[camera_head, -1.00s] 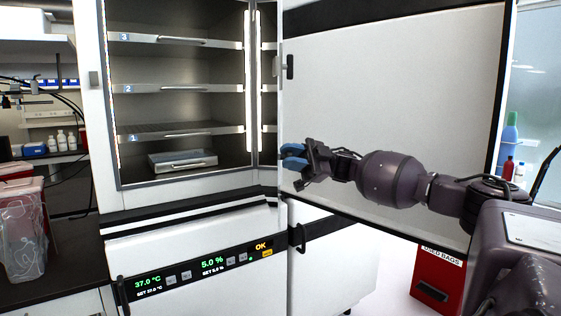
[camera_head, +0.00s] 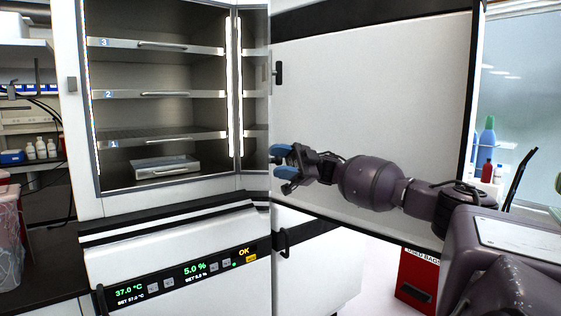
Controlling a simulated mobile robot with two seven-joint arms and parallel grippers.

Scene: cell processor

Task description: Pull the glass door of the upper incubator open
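The upper incubator (camera_head: 160,212) stands left of centre, with numbered shelves and a lit interior. The glass door (camera_head: 255,110) appears as a narrow upright panel at the right side of the opening, swung outward and seen nearly edge-on, with shelf reflections in it. A dark handle (camera_head: 278,73) shows at its outer edge. My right gripper (camera_head: 281,161) is below that handle and in front of the white outer door (camera_head: 375,100). Its blue fingertips are apart with nothing visible between them. I cannot tell whether it touches the glass door. My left gripper is out of view.
The white outer door stands wide open behind my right arm. A metal tray (camera_head: 165,167) sits at the bottom of the chamber. Below is the control panel (camera_head: 190,275). A red bin (camera_head: 415,285) stands at lower right and a dark counter (camera_head: 50,255) at left.

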